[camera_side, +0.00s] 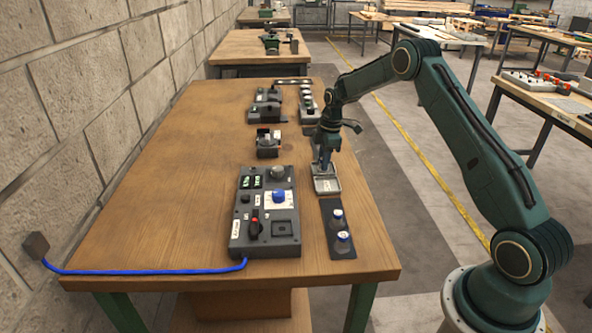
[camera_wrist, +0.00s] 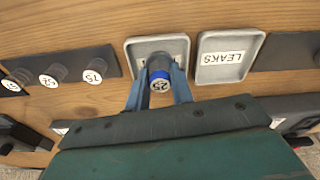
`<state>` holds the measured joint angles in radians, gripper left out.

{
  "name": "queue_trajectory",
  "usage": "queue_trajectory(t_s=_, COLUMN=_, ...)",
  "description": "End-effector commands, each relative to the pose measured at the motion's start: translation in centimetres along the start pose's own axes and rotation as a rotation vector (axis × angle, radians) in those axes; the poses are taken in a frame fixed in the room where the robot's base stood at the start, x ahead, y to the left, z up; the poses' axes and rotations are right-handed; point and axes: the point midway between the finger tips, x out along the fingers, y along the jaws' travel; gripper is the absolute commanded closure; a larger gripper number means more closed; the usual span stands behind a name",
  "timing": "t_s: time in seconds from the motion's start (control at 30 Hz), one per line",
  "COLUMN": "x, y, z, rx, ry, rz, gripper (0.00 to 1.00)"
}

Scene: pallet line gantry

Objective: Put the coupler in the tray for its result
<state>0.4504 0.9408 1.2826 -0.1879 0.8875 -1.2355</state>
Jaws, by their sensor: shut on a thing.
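My gripper (camera_wrist: 158,92) is shut on a grey coupler (camera_wrist: 159,75) with a blue band and a white end label that reads 25. In the wrist view the coupler is over a grey tray (camera_wrist: 134,47), covering most of its label. I cannot tell whether it touches the tray floor. A second tray (camera_wrist: 228,48), labelled LEAKS, lies just to the right and is empty. In the side view my gripper (camera_side: 325,163) is at the far end of the trays; the nearer tray (camera_side: 327,186) shows clearly, and the held coupler is mostly hidden.
A dark mat (camera_side: 335,250) with two couplers lies nearer the side camera. Another strip (camera_wrist: 115,63) carries several labelled couplers left of the trays. A control box (camera_side: 240,232) with a blue knob and red lever stands beside the trays. The table's left part (camera_side: 165,180) is clear.

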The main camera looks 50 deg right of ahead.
Motion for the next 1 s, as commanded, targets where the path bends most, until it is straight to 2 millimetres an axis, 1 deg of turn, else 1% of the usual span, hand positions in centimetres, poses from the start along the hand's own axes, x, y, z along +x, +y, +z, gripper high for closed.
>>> queue_trajectory(t_s=0.3, x=0.3, y=0.0, z=0.0, rx=0.000, ry=0.000, rz=0.001, gripper=1.00)
queue_trajectory(t_s=0.33, x=0.3, y=0.0, z=0.0, rx=0.001, ry=0.000, rz=0.001, gripper=0.73)
queue_trajectory(t_s=0.37, x=0.2, y=0.0, z=0.0, rx=0.001, ry=0.000, rz=0.001, gripper=0.68)
queue_trajectory(t_s=0.77, x=0.0, y=0.0, z=0.0, rx=0.001, ry=0.000, rz=0.001, gripper=0.68)
queue_trajectory(t_s=0.87, x=-0.5, y=0.1, z=0.0, rx=0.001, ry=0.000, rz=0.002, gripper=0.68)
queue_trajectory(t_s=1.0, x=-1.8, y=0.1, z=0.0, rx=0.001, ry=0.001, rz=0.003, gripper=0.68)
